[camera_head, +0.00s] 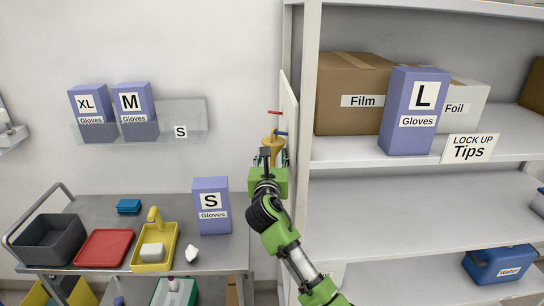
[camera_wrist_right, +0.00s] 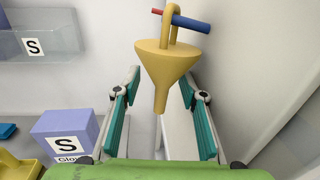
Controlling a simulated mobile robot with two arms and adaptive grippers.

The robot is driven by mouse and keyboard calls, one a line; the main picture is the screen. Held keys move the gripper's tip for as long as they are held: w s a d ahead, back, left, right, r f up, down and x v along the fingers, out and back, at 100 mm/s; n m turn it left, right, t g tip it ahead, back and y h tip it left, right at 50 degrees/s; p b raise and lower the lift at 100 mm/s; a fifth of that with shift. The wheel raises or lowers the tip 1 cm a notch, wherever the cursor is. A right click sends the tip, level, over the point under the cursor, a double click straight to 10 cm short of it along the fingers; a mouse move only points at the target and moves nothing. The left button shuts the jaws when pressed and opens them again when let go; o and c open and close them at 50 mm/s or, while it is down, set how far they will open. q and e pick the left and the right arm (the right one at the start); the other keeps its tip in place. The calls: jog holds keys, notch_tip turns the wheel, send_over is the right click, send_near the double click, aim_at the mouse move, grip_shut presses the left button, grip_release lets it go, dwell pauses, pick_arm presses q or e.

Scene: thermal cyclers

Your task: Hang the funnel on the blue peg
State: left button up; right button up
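The yellow funnel (camera_head: 273,143) is upright at the edge of the shelf unit, with its spout down. In the right wrist view the funnel (camera_wrist_right: 167,62) has its handle loop around the blue peg (camera_wrist_right: 190,22) and appears to hang from it. A red peg (camera_head: 273,112) sits above the blue peg (camera_head: 282,133); its red tip also shows left of the loop in the wrist view. My right gripper (camera_wrist_right: 160,85) is open, its teal-padded fingers on either side of the funnel with gaps visible. In the head view it is just below the funnel. My left gripper is out of view.
The white shelf unit (camera_head: 302,200) is close on the right, with glove, film and foil boxes. At lower left a cart (camera_head: 100,208) holds a grey bin, a red tray, a yellow tray and an S gloves box (camera_head: 211,206). A clear wall holder (camera_head: 185,115) hangs above.

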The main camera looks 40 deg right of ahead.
jog(key=shift+s+d, duration=0.1)
jog(key=shift+d, duration=0.1)
jog(key=shift+s+a, duration=0.1)
jog(key=v, duration=1.1)
jog(key=shift+s+a, duration=0.2)
jog(key=shift+a, duration=0.25)
